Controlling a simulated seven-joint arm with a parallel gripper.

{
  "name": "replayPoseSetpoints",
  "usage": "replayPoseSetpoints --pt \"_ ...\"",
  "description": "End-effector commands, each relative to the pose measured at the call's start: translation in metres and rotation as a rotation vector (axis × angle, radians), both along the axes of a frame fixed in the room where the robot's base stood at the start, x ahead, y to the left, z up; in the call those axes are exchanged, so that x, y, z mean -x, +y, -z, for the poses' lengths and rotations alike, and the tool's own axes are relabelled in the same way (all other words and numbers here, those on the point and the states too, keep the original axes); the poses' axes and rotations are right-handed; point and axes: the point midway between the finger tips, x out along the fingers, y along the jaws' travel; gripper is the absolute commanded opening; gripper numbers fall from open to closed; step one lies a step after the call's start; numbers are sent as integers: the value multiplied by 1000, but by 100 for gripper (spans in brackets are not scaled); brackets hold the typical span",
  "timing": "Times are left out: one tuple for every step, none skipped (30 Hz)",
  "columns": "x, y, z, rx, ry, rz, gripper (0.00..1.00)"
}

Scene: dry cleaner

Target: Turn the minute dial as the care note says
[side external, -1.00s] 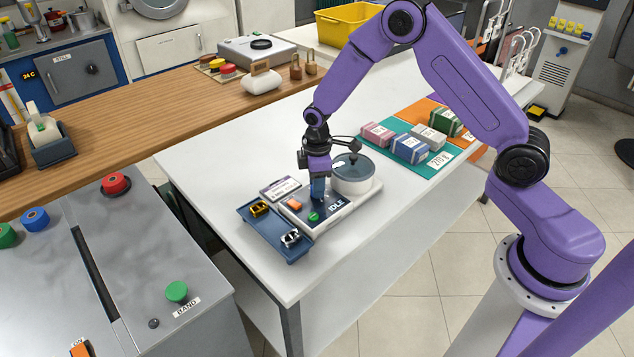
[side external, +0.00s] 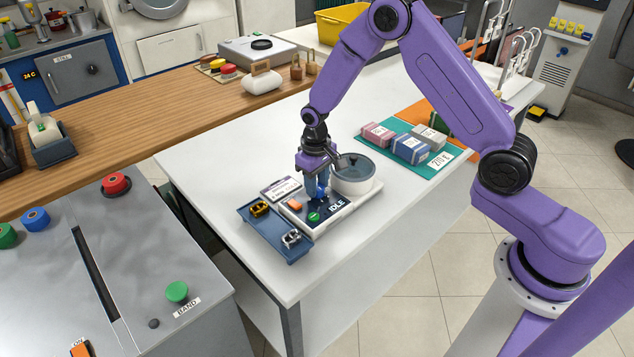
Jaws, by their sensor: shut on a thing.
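The white machine with a dark panel (side external: 338,207) marked IDLE sits on the white table. Its blue minute dial (side external: 321,194) shows small between my fingers. My gripper (side external: 317,188) points down over the panel and is shut on the dial; the fingers hide much of it. The care note (side external: 281,189) is a small card behind the panel's left end, with print too small to read. An orange switch (side external: 295,204) and a green button (side external: 314,216) sit on the panel, left of and in front of the dial.
A blue tray (side external: 267,237) with a gold clip and a silver clip lies against the machine's left. Wrapped bundles (side external: 409,147) lie on a teal mat to the right. The table's front right is clear.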

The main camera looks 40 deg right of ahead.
Motion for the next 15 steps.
replayPoseSetpoints --pt "1 0 0 1 4 36 5" --pt "1 0 0 1 4 57 5" --pt "1 -1 0 1 4 83 5" --pt "1 -1 0 1 4 102 5" --pt "1 -1 0 1 4 119 5" --pt "1 -1 0 1 4 141 5" --pt "1 -1 0 1 5 155 5" --pt "1 0 0 1 4 169 5" --pt "1 0 0 1 5 185 5" --pt "1 -1 0 1 4 197 5" --pt "1 -1 0 1 5 207 5" --pt "1 -1 0 1 5 219 5" --pt "1 -1 0 1 4 227 5" --pt "1 -1 0 1 5 234 5" --pt "1 -1 0 1 5 240 5"
